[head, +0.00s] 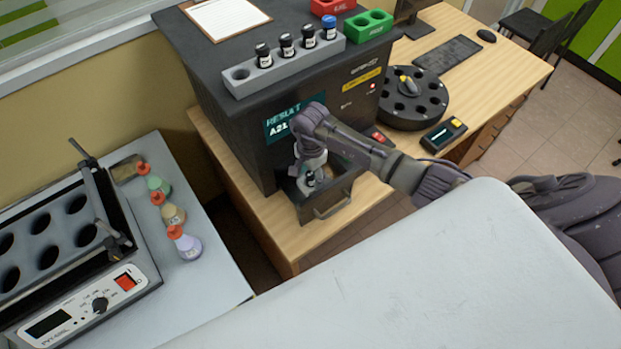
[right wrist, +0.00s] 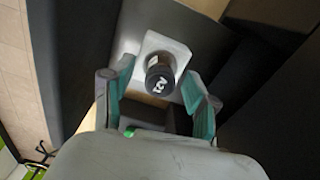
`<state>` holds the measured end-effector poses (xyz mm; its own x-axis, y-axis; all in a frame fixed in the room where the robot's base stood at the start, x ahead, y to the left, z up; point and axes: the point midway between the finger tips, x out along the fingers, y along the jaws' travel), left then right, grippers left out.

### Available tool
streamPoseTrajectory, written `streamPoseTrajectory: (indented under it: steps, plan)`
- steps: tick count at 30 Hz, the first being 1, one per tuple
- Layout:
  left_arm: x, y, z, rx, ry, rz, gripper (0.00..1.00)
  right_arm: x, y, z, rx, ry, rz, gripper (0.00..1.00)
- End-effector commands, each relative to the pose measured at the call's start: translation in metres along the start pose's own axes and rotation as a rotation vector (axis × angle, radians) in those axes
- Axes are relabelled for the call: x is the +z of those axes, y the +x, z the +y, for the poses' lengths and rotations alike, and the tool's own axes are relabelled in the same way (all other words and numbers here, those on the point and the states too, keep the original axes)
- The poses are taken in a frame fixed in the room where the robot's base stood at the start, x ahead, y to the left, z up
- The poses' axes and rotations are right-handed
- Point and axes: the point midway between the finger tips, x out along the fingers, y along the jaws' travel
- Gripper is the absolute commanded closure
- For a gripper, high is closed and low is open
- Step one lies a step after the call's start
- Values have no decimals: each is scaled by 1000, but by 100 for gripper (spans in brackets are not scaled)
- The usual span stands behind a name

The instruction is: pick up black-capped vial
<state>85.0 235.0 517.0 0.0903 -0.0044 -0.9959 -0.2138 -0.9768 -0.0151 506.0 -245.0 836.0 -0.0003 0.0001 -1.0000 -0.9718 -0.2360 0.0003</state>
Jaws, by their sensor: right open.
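A black-capped vial (head: 309,179) stands upright in a small pale holder (head: 322,186) on the pulled-out drawer (head: 331,203) of the dark analysis machine (head: 225,140). In the right wrist view its cap (right wrist: 160,80) bears white marks and sits in the square white holder (right wrist: 180,48). My right gripper (head: 311,163) is just above the vial, pointing down. In the right wrist view its teal fingers (right wrist: 159,96) are apart, one to each side of the vial, with gaps visible. My left gripper is out of view.
On the machine stand a grey rack (head: 284,68) with several vials, one blue-capped, a green rack (head: 368,25), a red rack (head: 331,6) and a clipboard (head: 228,17). A round black carousel (head: 425,108) is at right. Small bottles (head: 184,243) stand at left.

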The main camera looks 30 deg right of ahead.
Motion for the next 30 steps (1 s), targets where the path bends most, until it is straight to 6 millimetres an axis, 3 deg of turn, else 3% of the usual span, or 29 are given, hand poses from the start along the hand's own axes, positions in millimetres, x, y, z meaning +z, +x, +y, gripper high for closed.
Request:
streamPoseTrajectory:
  steps: [1, 11, 23, 30]
  plan:
    - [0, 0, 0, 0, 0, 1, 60, 0, 0, 0, 0, 0, 0, 43]
    - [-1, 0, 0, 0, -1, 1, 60, 0, -1, 0, 0, 0, 0, 98]
    - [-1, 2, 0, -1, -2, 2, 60, -1, -7, -1, -2, 0, 1, 100]
    - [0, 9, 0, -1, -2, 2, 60, -2, -37, -2, -5, -1, 3, 100]
